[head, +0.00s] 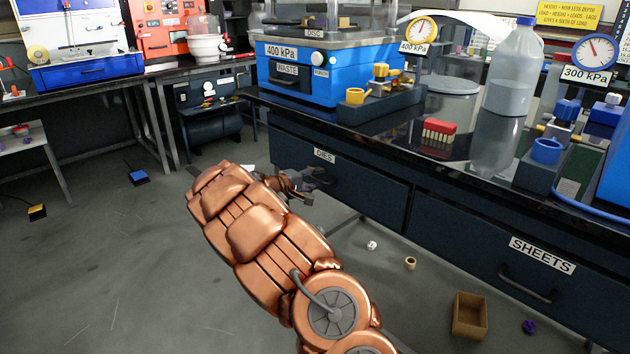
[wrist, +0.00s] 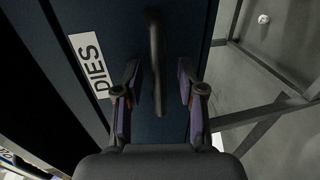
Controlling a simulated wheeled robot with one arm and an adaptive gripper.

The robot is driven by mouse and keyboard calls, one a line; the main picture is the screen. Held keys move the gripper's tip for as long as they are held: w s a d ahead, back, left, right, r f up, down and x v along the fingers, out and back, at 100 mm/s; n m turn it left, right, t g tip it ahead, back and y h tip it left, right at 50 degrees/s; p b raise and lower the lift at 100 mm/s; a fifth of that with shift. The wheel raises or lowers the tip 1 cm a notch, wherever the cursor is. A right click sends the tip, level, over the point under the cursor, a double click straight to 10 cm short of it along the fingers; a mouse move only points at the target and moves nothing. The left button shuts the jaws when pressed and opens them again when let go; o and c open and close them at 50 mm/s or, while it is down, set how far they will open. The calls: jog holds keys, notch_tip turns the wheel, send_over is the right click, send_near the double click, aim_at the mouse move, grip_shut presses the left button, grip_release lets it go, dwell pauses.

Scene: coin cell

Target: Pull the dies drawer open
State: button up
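The dies drawer (head: 360,185) is a dark blue drawer front under the black bench, with a white DIES label (head: 324,155). It looks shut, flush with the bench front. In the wrist view the drawer front (wrist: 130,45) fills the middle, with its DIES label (wrist: 90,65) at left. Its dark bar handle (wrist: 157,60) lies between the two fingers of my gripper (wrist: 158,105). The fingers are apart, with a gap on each side of the handle. In the head view my gripper (head: 308,180) is at the drawer front, and my arm hides part of that area.
The SHEETS drawer (head: 480,240) is to the right on the same bench. On the floor lie an open cardboard box (head: 470,315), a small ring (head: 410,263) and a purple piece (head: 529,327). The floor at left is mostly clear.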

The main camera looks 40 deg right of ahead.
grip_shut()
dwell(0.3)
dwell(0.5)
